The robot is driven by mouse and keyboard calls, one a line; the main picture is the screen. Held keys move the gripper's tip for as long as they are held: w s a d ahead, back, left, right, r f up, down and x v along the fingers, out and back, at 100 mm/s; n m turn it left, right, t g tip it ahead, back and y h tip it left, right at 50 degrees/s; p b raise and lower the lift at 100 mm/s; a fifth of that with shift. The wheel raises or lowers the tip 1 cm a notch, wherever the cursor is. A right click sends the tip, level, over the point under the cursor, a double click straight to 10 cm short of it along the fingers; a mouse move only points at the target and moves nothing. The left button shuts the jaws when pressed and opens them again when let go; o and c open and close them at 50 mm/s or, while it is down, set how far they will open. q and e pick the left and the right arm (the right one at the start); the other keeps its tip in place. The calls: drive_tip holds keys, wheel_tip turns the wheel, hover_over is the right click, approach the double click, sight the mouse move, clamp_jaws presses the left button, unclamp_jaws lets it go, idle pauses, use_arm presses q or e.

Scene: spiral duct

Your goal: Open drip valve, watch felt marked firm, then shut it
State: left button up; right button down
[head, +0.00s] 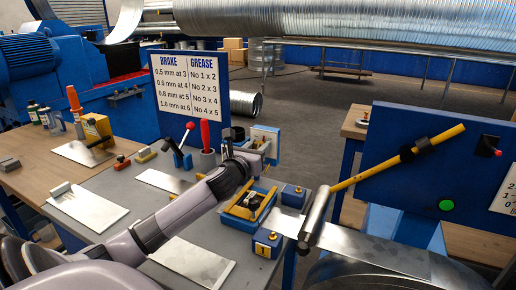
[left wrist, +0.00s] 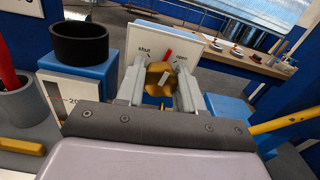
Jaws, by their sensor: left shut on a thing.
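The drip valve's brass-coloured knob (left wrist: 159,79) sits between the fingers of my left gripper (left wrist: 160,90) in the left wrist view. The gripper is shut on it. Behind it stands a pale plate (left wrist: 196,50) with "shut" at the left and a partly hidden word at the right. A red mark (left wrist: 168,54) shows above the knob, between the two words. In the head view my left gripper (head: 262,150) reaches the plate (head: 266,133) at the back of the grey bench; the knob is hidden there. I cannot make out a felt marked firm. My right gripper is not in view.
A black cup (left wrist: 80,43) stands on a blue block just left of the valve. A grey holder with a red handle (head: 205,135) is close by. A blue tray (head: 232,219) and numbered blue blocks (head: 267,242) lie in front, beside a metal roller (head: 313,217).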

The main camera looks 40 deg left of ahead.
use_arm(q)
drive_tip(key=shift+n, duration=0.3)
drive_tip(key=n+p, duration=0.2)
drive_tip(key=n, duration=0.2)
drive_tip(key=shift+r+n, duration=0.1)
drive_tip(key=shift+n, duration=0.2)
drive_tip(key=n+p, duration=0.1)
drive_tip(key=n, duration=0.4)
drive_tip(key=shift+n, duration=0.4)
drive_tip(key=shift+n+p, duration=0.3)
drive_tip(key=o, duration=1.1)
drive_tip(key=shift+c, duration=0.2)
drive_tip(key=v, duration=0.7)
drive_tip(key=shift+b, duration=0.35)
drive_tip(key=shift+s, duration=0.1)
